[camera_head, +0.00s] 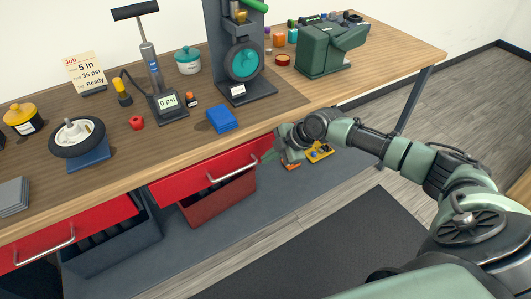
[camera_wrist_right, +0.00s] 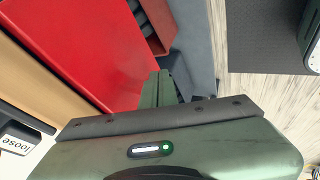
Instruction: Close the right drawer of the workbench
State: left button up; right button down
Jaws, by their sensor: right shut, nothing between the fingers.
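The right drawer (camera_head: 195,173) of the workbench has a red front and a silver bar handle (camera_head: 233,173). Its front lies close under the bench's wooden front edge, and no drawer inside shows. I cannot tell whether a small gap remains behind it. My right gripper (camera_head: 267,156) is at the right end of this front, its fingers shut and empty. In the right wrist view the green fingertips (camera_wrist_right: 158,86) lie together beside the large red front (camera_wrist_right: 90,45); contact is unclear. My left gripper is not in view.
A left red drawer (camera_head: 75,232) is at lower left. A red bin (camera_head: 215,203) stands on the shelf below the right drawer. A blue block (camera_head: 222,119) lies near the bench edge. A dark mat (camera_head: 330,245) covers clear floor in front.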

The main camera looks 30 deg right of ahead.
aim_at(261, 149)
jog(key=w+b, duration=0.1)
jog(key=w, duration=0.1)
jog(key=w+b, duration=0.1)
jog(key=w, duration=0.1)
jog(key=shift+a+f, duration=0.15)
jog(key=shift+s+r, duration=0.1)
jog(key=shift+r, duration=0.15)
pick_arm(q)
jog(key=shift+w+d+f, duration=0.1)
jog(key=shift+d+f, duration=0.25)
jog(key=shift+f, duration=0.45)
pick_arm(e)
jog(key=shift+r, duration=0.1)
